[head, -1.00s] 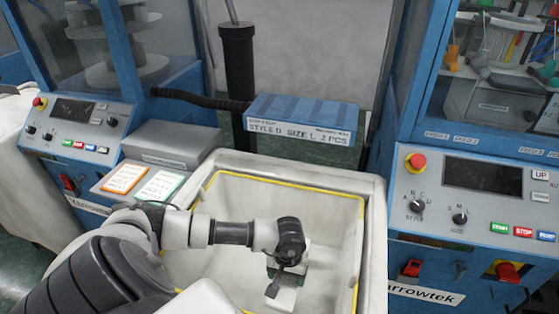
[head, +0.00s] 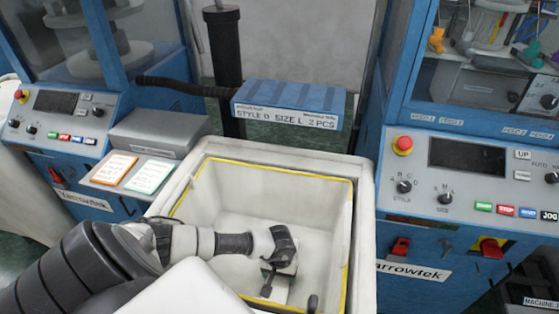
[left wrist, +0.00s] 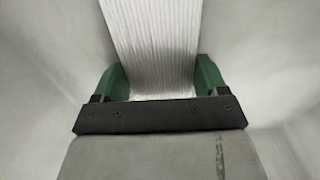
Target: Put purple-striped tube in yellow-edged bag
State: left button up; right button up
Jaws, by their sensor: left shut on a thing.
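The yellow-edged bag (head: 272,168) is a pale open bin in the middle of the head view, its yellow line running round the rim. My left gripper (head: 272,283) reaches down inside it, over the bag's floor. In the left wrist view, my left gripper (left wrist: 160,75) has its green fingers on both sides of a whitish ribbed tube (left wrist: 153,42) and is shut on it. The tube extends away from the fingers. No purple stripe shows on the visible part, and its far end is out of view. My right gripper is not in view.
Blue knitting machines stand left and right, the right one with a control panel (head: 470,175) close to the bag. A blue sign (head: 290,104) hangs behind the bag. A grey box (head: 158,130) and two cards stand at its left. The bag's back floor looks clear.

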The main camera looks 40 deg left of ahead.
pick_arm(q)
jog(key=o, duration=0.9)
jog(key=shift+f, duration=0.1)
jog(key=shift+r, duration=0.55)
notch_tip(320, 180, up, 11)
jog(key=b, duration=0.1)
jog(key=shift+r, duration=0.15)
